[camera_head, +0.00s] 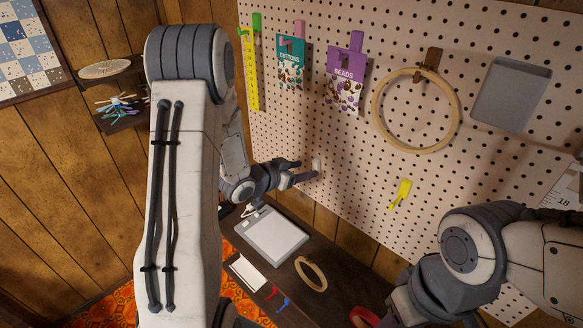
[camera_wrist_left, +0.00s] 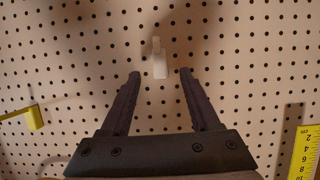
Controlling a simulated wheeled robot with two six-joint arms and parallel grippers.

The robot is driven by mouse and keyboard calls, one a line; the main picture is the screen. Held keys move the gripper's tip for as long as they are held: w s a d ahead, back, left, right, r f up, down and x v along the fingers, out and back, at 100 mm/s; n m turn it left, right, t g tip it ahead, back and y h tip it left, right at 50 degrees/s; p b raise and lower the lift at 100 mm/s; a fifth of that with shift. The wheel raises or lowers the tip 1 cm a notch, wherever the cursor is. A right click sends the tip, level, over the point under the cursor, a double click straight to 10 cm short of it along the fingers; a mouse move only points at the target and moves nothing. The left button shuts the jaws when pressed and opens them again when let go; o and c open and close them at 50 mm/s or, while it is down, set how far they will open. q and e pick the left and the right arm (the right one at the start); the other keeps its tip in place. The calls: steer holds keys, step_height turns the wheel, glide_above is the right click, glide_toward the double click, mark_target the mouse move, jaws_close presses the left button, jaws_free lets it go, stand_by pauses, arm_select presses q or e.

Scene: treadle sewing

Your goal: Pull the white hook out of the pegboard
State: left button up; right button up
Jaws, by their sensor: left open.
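The white hook (camera_head: 317,163) is in the lower part of the pegboard (camera_head: 330,135) in the head view. It also shows in the left wrist view, as a pale upright piece (camera_wrist_left: 159,62) against the board. My left gripper (camera_head: 306,171) is open, its fingertips close to the hook. In the left wrist view the two fingertips (camera_wrist_left: 161,76) lie to either side of the hook's lower end, with nothing visible between them touching it. Whether the tips reach the board is hard to tell. My right arm is at the lower right; its fingers are not visible.
A yellow hook (camera_head: 401,192) sits to the right on the board. A buttons packet (camera_head: 291,65), a beads packet (camera_head: 346,82), a yellow ruler (camera_head: 250,75), an embroidery hoop (camera_head: 376,118) and a grey bin (camera_head: 511,95) hang above. Below is a dark table (camera_head: 338,284) holding a white tray (camera_head: 270,237).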

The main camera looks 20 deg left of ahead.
mark_target(314, 167)
arm_select(q)
steer(key=shift+p+x, duration=0.5)
steer(key=shift+x, duration=1.7)
steer(key=shift+c, duration=0.3)
jaws_close()
steer(key=c, duration=0.6)
jaws_free()
jaws_close()
steer(key=shift+s+a+f, duration=0.1)
steer(key=shift+s+a, duration=0.15)
steer(key=shift+s, duration=0.4)
steer(key=shift+s+a+f, duration=0.1)
steer(key=shift+s+a, duration=0.15)
steer(key=shift+s, duration=0.35)
steer(key=shift+s+a+f+b, duration=0.1)
steer(key=shift+s+a+b, duration=0.15)
steer(key=shift+s, duration=0.5)
steer(key=shift+s+a+b, duration=0.2)
steer(key=shift+s+a, duration=0.1)
steer(key=shift+s, duration=0.5)
steer(key=shift+s+a+f+b, duration=0.1)
steer(key=shift+s+a+b, duration=0.15)
steer(key=shift+s, duration=0.5)
